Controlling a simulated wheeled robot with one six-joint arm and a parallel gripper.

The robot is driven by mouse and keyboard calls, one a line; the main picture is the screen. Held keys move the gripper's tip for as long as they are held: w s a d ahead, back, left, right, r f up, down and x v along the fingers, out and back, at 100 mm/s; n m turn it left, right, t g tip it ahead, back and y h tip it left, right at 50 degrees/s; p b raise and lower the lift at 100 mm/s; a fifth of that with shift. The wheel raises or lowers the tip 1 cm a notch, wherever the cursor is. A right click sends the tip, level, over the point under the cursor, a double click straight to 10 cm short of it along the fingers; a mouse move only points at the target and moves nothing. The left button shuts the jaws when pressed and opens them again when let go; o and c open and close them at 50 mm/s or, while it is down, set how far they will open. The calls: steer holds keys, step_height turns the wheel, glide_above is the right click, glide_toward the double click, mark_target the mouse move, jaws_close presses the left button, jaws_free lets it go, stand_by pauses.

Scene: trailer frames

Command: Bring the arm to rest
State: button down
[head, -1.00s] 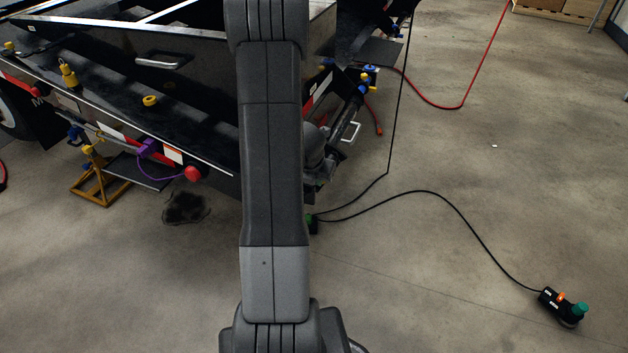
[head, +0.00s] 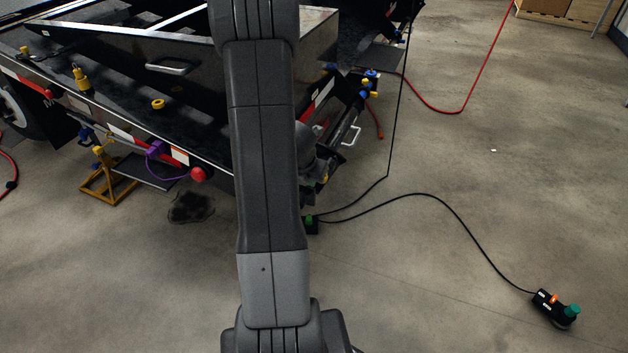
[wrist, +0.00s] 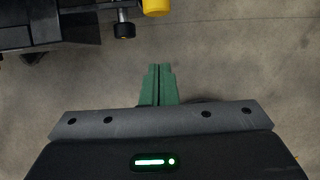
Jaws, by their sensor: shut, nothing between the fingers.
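My gripper (wrist: 158,84) shows in the wrist view with its green fingers together and nothing between them. Bare concrete floor lies behind the fingertips in that view. In the head view my arm stands up through the middle of the picture and hides part of the trailer frame (head: 110,75). The gripper itself cannot be made out in the head view.
A dark part with a yellow piece (wrist: 156,6) is at the top of the wrist view. A yellow stand (head: 105,185) is at left. A black cable leads to a handheld device (head: 553,309) on the floor. A red hose (head: 450,110) lies behind. Floor at right is mostly clear.

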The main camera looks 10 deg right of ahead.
steer(key=shift+p+v, duration=0.9)
steer(key=shift+v, duration=1.35)
